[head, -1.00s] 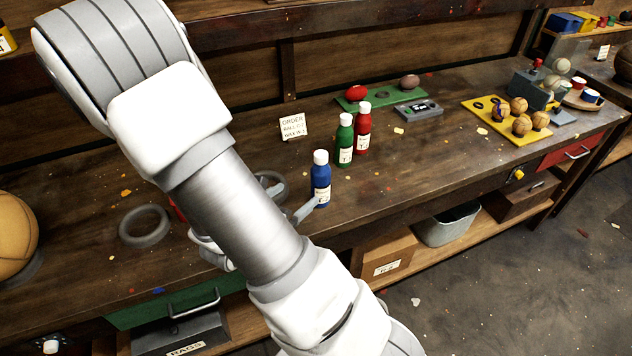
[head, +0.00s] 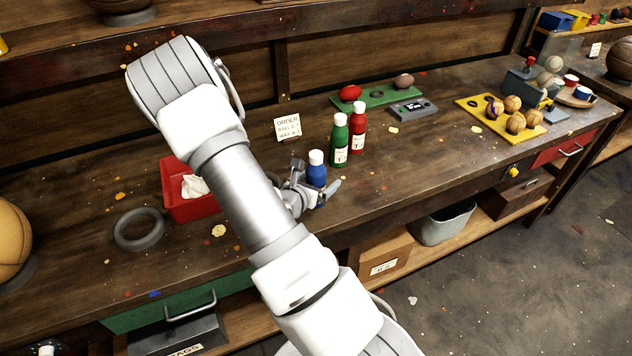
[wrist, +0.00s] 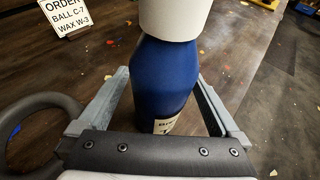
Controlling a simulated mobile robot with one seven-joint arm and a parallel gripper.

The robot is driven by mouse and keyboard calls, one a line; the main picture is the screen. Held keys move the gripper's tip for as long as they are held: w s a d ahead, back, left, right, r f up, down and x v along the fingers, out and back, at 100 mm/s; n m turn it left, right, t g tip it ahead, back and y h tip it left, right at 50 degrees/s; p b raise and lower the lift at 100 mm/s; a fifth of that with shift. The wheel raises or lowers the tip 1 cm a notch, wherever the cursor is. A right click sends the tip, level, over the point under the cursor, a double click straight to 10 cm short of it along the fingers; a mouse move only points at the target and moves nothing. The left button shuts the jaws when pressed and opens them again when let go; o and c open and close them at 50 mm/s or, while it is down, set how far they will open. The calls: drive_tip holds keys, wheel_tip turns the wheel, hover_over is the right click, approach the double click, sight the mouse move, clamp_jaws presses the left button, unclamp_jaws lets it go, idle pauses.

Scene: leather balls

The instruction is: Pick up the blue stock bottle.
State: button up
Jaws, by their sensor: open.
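The blue stock bottle (head: 317,172) stands upright on the workbench, with a white cap and a pale label. My gripper (head: 318,189) is open at the bottle, low beside its body, and partly hides its lower part in the head view. In the wrist view the blue bottle (wrist: 165,80) stands between the two grey fingers of my gripper (wrist: 163,108), one on each side. Gaps show between the fingers and the bottle near the front. The bottle's cap is cut off by the top edge there.
A green bottle (head: 339,142) and a red bottle (head: 357,128) stand close behind, to the right. An order card (head: 288,128) stands behind. A red bin (head: 188,205) with white cloth and a dark ring (head: 139,229) lie left. The bench right of the bottle is mostly clear.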

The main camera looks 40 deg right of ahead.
drive_tip(key=shift+w+d+f, duration=0.2)
drive_tip(key=shift+w+d, duration=0.05)
drive_tip(key=shift+d, duration=0.3)
clamp_jaws()
